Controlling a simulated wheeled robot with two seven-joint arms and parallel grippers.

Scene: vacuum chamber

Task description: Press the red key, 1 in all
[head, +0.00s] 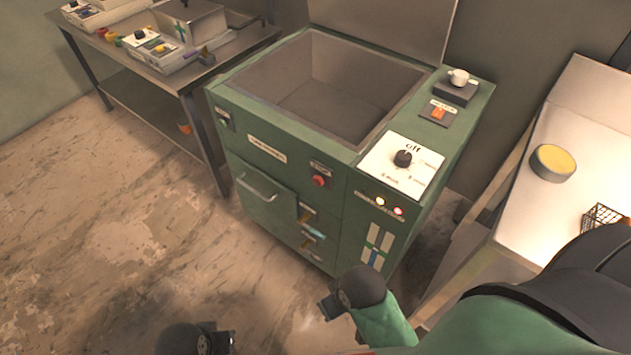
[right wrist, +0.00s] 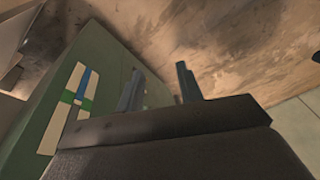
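A green chamber machine (head: 290,190) stands in the middle of the head view, its top basin open and empty. A round red key (head: 319,181) sits on its front face below a small dark label. My right gripper (head: 328,303) is low in front of the machine, apart from the red key and below it. In the right wrist view its two fingers (right wrist: 158,88) stand apart with nothing between them. My left gripper (head: 222,342) is at the bottom edge, partly cut off, over the floor; its fingers are too unclear to judge.
A metal bench (head: 150,95) stands back left, a white table (head: 580,130) right. Floor at left is clear.

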